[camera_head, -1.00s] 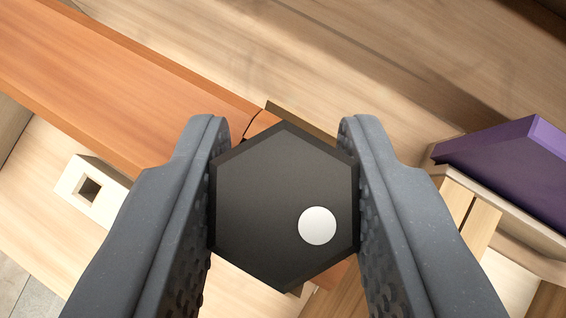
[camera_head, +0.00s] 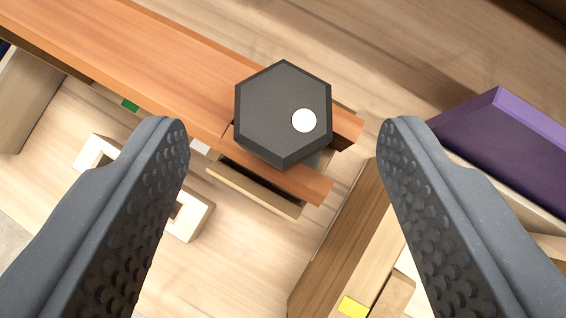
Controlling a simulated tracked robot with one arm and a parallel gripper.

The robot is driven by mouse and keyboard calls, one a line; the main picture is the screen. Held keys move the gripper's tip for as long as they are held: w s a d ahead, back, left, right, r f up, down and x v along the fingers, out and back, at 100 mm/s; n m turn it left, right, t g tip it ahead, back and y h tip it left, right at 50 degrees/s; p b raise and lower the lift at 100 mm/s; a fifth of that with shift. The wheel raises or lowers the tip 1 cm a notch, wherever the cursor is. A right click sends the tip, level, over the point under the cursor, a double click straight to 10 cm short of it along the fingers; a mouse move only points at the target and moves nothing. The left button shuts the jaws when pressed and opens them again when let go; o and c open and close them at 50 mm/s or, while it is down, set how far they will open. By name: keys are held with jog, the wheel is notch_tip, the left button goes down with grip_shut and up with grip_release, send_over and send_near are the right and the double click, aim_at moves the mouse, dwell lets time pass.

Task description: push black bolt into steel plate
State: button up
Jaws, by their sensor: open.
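The black bolt (camera_head: 272,110) shows its hexagonal head with a white dot, over the forked end of an orange wooden beam (camera_head: 150,55). Its shank is hidden under the head, so I cannot tell how deep it sits. My gripper (camera_head: 283,135) is open, its two dark studded fingers spread wide on either side of the bolt and apart from it. The bolt head lies slightly beyond the fingertips in the picture. I cannot make out a steel plate for certain; the area under the bolt head is mostly covered.
A purple block (camera_head: 510,150) stands at the right, close to the right finger. A pale wooden block with square holes (camera_head: 190,220) lies at lower left, partly behind the left finger. A brown wooden piece (camera_head: 345,245) with a yellow patch (camera_head: 352,307) is at lower right.

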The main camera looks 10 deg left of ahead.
jog(key=v, duration=0.9)
jog(key=shift+r, duration=0.2)
jog(key=shift+s, duration=0.15)
jog(key=s+r+t, duration=0.2)
jog(key=s+r, duration=0.3)
jog(key=r, duration=0.5)
jog(key=s+a+r+m+t+h, duration=0.1)
jog(key=s+r, duration=0.4)
jog(key=r, duration=0.5)
jog(key=s+a+r+m+t, duration=0.1)
jog(key=s+r+t, duration=0.2)
jog(key=r, duration=0.7)
jog(key=shift+s+r+t+h, duration=0.3)
jog(key=shift+s+h, duration=0.1)
jog(key=shift+s, duration=0.8)
jog(key=shift+c, duration=0.4)
